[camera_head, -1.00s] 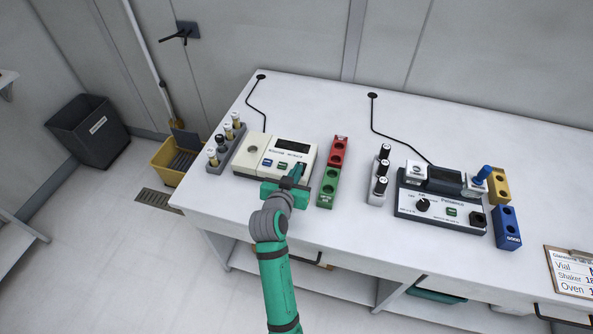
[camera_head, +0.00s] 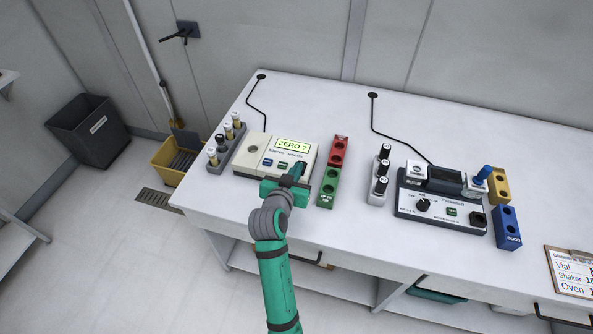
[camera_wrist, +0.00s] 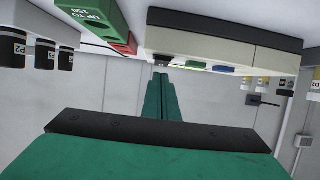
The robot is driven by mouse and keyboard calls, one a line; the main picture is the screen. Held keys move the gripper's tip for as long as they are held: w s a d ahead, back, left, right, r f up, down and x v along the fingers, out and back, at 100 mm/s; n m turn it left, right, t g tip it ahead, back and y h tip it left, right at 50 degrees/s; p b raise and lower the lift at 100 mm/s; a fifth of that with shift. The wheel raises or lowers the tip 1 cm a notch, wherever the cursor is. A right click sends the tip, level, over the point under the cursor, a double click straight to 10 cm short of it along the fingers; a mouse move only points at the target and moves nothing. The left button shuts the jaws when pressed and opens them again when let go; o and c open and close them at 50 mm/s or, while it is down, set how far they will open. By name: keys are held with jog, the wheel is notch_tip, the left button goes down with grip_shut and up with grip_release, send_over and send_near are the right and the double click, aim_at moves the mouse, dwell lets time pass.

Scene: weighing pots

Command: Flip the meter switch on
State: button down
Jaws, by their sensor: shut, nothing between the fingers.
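The meter (camera_head: 270,158) is a cream box on the white bench. Its display (camera_head: 292,144) is lit yellow-green and reads "ZERO ?". Blue and green buttons sit on its front panel. My green gripper (camera_head: 299,170) is shut and empty, with its tips at the right front part of the meter, over where the switch appears to be. In the wrist view the shut fingers (camera_wrist: 160,78) reach to a small dark part on the meter's face (camera_wrist: 200,48). The switch itself is mostly hidden by the fingertips, and I cannot tell whether they touch it.
A grey vial rack (camera_head: 226,145) stands left of the meter. Red (camera_head: 338,151) and green (camera_head: 328,187) blocks stand close on its right. A second instrument (camera_head: 440,205), dark vials (camera_head: 380,175), yellow and blue blocks lie further right. The bench front is clear.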

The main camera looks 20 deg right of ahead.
jog(key=r+v, duration=0.1)
jog(key=v, duration=1)
jog(key=shift+r, duration=0.1)
dwell(0.5)
jog(key=s+a+f+n+t+y, duration=0.2)
jog(key=s+a+f+n+y, duration=0.5)
jog(key=s+f, duration=0.6)
jog(key=s+a+r+t, duration=0.1)
jog(key=s+a+r, duration=0.1)
jog(key=s, duration=0.8)
jog(key=s+a+r+t, duration=0.1)
jog(key=s+a, duration=0.2)
jog(key=s, duration=0.8)
jog(key=shift+s+a+r+y, duration=0.25)
jog(key=shift+s+r+y, duration=0.05)
jog(key=shift+r+y, duration=0.1)
